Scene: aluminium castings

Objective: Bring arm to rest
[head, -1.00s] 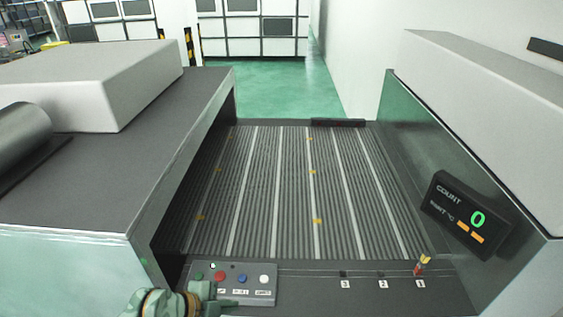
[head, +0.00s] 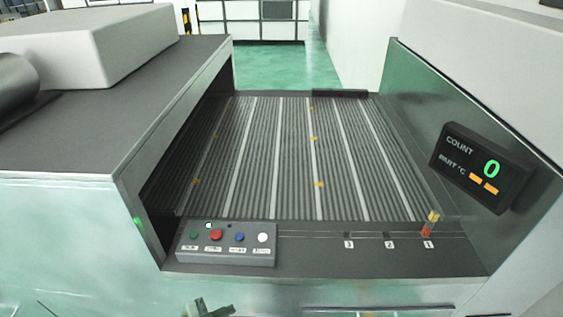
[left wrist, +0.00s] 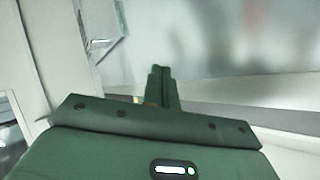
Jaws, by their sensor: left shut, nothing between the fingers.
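My left gripper (head: 209,309) shows at the bottom edge of the head view, in front of the machine's front face and below the button panel. Only its green tip part is in that view. In the left wrist view the green gripper (left wrist: 162,75) has its two fingers together, shut with nothing between them. It points toward a pale, shiny panel and appears apart from it. My right gripper is in neither view.
The button panel (head: 226,244) with several coloured buttons sits on the front ledge of the ribbed bed (head: 290,160). A display (head: 480,168) reading COUNT 0 is on the right wall. A grey housing (head: 100,110) stands left. Green floor (head: 275,65) is open behind.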

